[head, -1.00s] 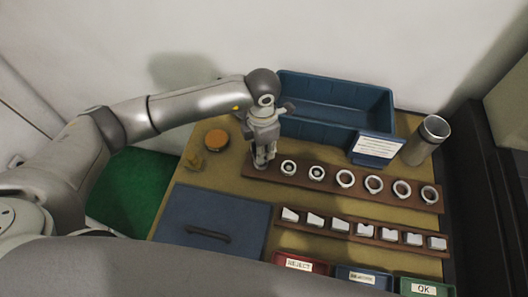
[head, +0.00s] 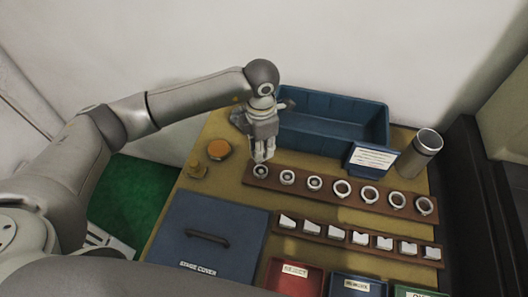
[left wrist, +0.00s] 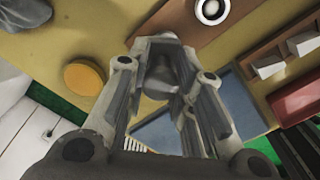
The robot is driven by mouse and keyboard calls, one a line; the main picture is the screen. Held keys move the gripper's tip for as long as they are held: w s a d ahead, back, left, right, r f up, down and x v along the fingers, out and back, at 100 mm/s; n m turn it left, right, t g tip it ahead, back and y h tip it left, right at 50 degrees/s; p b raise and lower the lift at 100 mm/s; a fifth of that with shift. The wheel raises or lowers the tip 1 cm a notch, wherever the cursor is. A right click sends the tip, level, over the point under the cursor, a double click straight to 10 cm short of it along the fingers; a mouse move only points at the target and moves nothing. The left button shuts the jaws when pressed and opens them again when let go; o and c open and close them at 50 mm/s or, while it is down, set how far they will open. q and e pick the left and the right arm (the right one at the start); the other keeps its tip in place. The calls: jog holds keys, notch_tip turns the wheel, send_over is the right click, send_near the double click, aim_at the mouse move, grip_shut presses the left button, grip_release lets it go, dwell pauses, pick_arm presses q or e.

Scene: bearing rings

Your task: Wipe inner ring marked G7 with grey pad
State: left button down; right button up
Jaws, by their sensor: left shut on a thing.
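My left gripper (head: 262,157) hangs over the left end of the upper brown rack (head: 324,191). It is shut on a small grey thing (left wrist: 160,72), which shows between its fingers in the left wrist view. It may be the grey pad, but its shape is partly hidden by the fingers. Several pale metal rings stand in a row on the rack; the leftmost ring (head: 260,171) is just below the fingertips and appears apart from them. A ring (left wrist: 210,11) also shows in the left wrist view. No G7 mark can be read on any ring. My right gripper is out of view.
A lower rack of white blocks (head: 335,234) is nearer. A blue bin (head: 335,103), a sign (head: 372,158) and a metal cup (head: 428,141) stand behind. An orange disc (head: 219,150) and a blue cover (head: 188,262) are at left; labelled trays (head: 295,270) are in front.

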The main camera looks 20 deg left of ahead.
pick_arm(q)
jog(key=shift+w+r, duration=0.15)
jog(key=shift+r, duration=0.4)
jog(key=shift+r+p, duration=0.4)
jog(key=shift+r, duration=0.35)
jog(key=shift+s+r, duration=0.2)
jog(key=shift+r, duration=0.05)
jog(key=shift+f, duration=0.1)
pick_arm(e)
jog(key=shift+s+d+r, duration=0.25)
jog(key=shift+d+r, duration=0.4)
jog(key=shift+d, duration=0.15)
pick_arm(q)
jog(key=shift+w, duration=0.1)
